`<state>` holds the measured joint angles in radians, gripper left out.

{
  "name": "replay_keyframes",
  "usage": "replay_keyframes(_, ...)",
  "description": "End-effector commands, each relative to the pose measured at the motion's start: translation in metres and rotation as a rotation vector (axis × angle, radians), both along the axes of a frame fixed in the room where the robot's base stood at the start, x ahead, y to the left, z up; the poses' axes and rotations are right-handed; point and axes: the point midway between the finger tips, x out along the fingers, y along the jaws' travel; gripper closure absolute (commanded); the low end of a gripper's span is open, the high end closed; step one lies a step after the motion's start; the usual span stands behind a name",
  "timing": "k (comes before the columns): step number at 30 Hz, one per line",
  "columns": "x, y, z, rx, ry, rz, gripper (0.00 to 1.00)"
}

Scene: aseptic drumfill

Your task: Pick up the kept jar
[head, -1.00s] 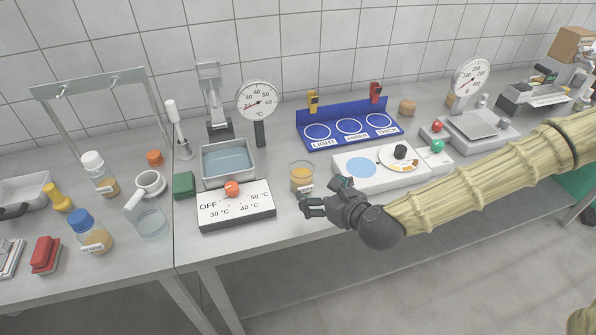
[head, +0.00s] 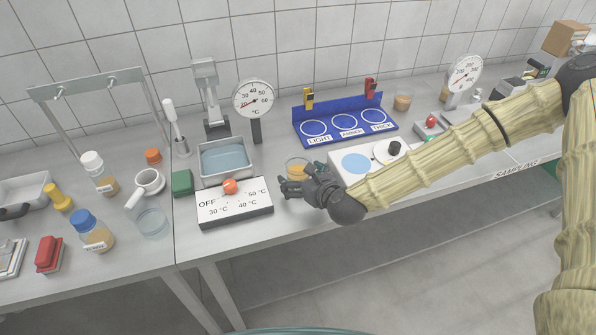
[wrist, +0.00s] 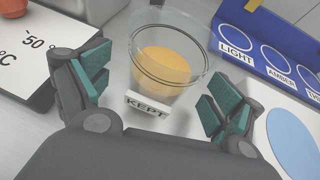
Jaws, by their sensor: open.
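The kept jar is a clear glass with amber-yellow contents and a white label reading KEPT. It stands upright on the bench in the wrist view (wrist: 165,70), between and just beyond my open fingers. In the head view the jar (head: 297,168) is partly hidden behind my gripper. My gripper (head: 284,183) is open and empty, low over the bench in front of the jar. In the wrist view its teal-padded fingers (wrist: 160,98) spread to either side of the label, with gaps to the glass.
The temperature control box (head: 234,208) with an orange knob is close on the left. A white unit with a blue disc (head: 356,163) is close on the right. The water bath (head: 226,160) and blue LIGHT/AMBER/THICK rack (head: 345,128) stand behind. Front bench edge runs below my gripper.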

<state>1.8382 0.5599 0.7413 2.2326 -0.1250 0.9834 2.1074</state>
Motion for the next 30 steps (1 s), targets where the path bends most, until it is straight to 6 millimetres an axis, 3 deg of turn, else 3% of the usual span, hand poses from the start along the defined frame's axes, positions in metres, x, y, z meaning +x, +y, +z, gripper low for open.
replay_keyframes(6,0.015,0.008,-0.008,0.0,0.001,0.0,0.07)
replay_keyframes(15,0.017,0.009,-0.009,0.0,0.001,0.0,0.09)
replay_keyframes(24,0.017,0.009,-0.009,0.0,0.0,0.0,0.64)
replay_keyframes(30,0.017,0.009,-0.009,0.0,-0.001,0.0,0.67)
